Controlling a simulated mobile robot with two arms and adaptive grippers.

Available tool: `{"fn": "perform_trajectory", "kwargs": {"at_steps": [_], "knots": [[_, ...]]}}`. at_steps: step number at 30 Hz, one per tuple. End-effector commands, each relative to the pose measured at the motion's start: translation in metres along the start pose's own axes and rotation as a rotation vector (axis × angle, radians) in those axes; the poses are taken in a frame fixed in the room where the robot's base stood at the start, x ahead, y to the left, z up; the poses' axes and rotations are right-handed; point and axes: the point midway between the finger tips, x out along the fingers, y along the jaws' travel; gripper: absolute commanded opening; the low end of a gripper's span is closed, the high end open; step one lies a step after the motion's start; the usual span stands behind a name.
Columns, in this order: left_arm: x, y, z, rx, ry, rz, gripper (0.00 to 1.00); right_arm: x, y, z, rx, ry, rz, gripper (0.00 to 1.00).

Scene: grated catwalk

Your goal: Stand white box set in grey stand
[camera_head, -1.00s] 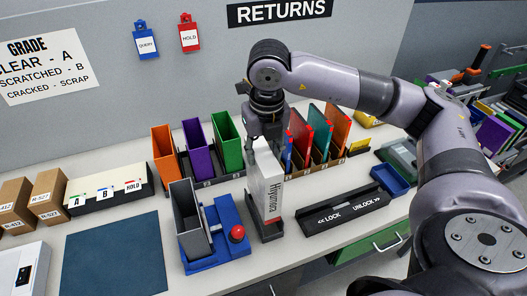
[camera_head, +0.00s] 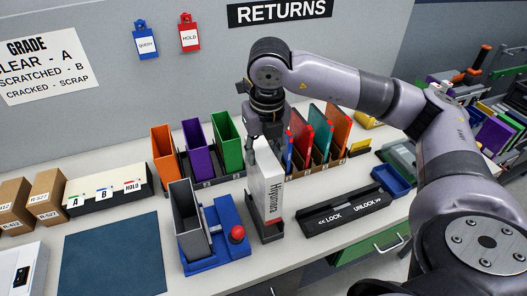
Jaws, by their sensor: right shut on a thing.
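The white box set (camera_head: 266,190), with "Hoyamora" on its narrow side and a red band low down, stands upright in a dark grey stand (camera_head: 268,233) on the counter. My right gripper (camera_head: 267,138) is above it, shut on its top end; the fingertips are partly hidden behind the box and the gripper body. The lower edge of the box is inside the stand; whether it touches the bottom cannot be seen. My left gripper is not in view.
A blue fixture with a grey slot (camera_head: 191,222) and red button (camera_head: 237,233) stands close left. A black lock bar (camera_head: 342,210) lies right. Coloured bins (camera_head: 229,142) and upright folders (camera_head: 318,135) stand behind. A blue mat (camera_head: 113,254) lies left.

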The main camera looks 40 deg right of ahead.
Motion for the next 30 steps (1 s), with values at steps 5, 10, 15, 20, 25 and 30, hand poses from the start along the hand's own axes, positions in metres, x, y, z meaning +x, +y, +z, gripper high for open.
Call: {"fn": "perform_trajectory", "kwargs": {"at_steps": [5, 10, 15, 20, 25, 30], "knots": [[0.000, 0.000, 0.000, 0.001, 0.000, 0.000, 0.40, -0.001, 0.000, 0.000, 0.000, -0.001, 0.001, 0.00], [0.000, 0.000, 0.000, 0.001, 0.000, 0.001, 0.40, -0.001, 0.000, 0.000, 0.000, -0.002, 0.001, 0.00], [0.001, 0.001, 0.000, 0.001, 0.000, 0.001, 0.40, 0.000, 0.000, 0.000, 0.000, -0.002, 0.001, 0.00], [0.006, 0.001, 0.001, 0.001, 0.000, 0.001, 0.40, 0.006, 0.000, -0.001, 0.000, -0.001, 0.001, 0.00], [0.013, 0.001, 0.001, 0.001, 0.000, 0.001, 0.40, 0.013, 0.000, -0.001, 0.000, -0.002, 0.001, 0.00], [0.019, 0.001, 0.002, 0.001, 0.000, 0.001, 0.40, 0.019, 0.000, -0.002, 0.000, -0.002, 0.002, 0.00]]}}
